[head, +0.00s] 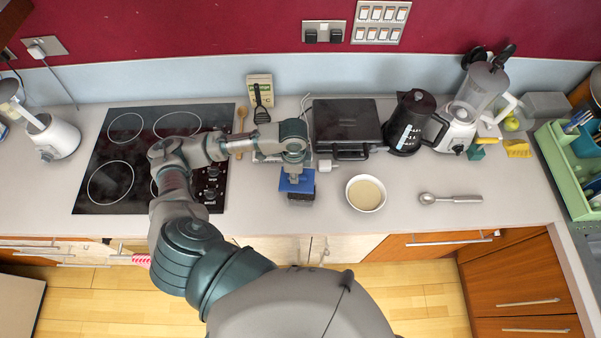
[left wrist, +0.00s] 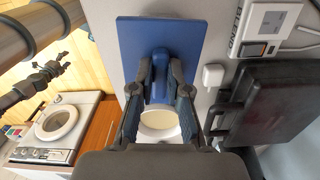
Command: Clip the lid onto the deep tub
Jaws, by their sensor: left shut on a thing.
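My left gripper (head: 294,178) is shut on the knob of the blue lid (head: 297,184), a flat square plate. In the left wrist view the fingers (left wrist: 158,88) close on the knob from both sides, and the lid (left wrist: 188,35) shows broad and flat. A dark gripper, apparently my right one (left wrist: 36,84), shows at the left of the wrist view, too small to read.
A white bowl (head: 366,193) stands right of the lid, with a metal scoop (head: 450,198) farther right. A black grill (head: 346,124), kettle (head: 414,122) and blender (head: 468,112) stand behind. The hob (head: 115,180) lies left. Counter between bowl and scoop is clear.

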